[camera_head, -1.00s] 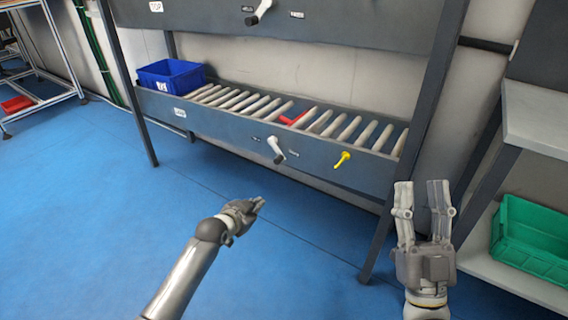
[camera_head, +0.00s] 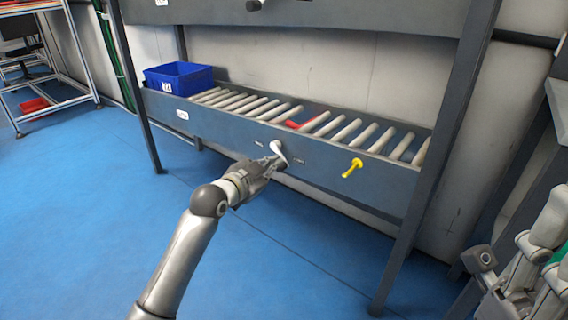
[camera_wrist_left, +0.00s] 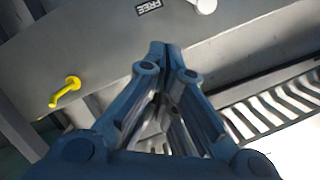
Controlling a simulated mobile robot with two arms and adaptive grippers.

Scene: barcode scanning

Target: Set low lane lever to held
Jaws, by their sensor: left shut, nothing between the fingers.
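The low lane lever (camera_head: 278,149) is a white handle on the dark front rail of the lower roller lane, tilted down to the right. Small labels flank it. Its white end also shows at the top edge of the left wrist view (camera_wrist_left: 205,5), beside a label reading FREE (camera_wrist_left: 148,5). My left gripper (camera_head: 274,167) is shut and empty, at the lever's lower part in the head view. In the wrist view its fingertips (camera_wrist_left: 158,50) appear below the white end, apart from it. My right gripper (camera_head: 500,262) is low at the right edge, partly cut off.
A blue bin (camera_head: 180,77) sits at the lane's left end. A red piece (camera_head: 298,125) lies among the rollers. A yellow handle (camera_head: 352,167) sticks out of the rail right of the lever; it also shows in the wrist view (camera_wrist_left: 65,92). Blue floor in front is clear.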

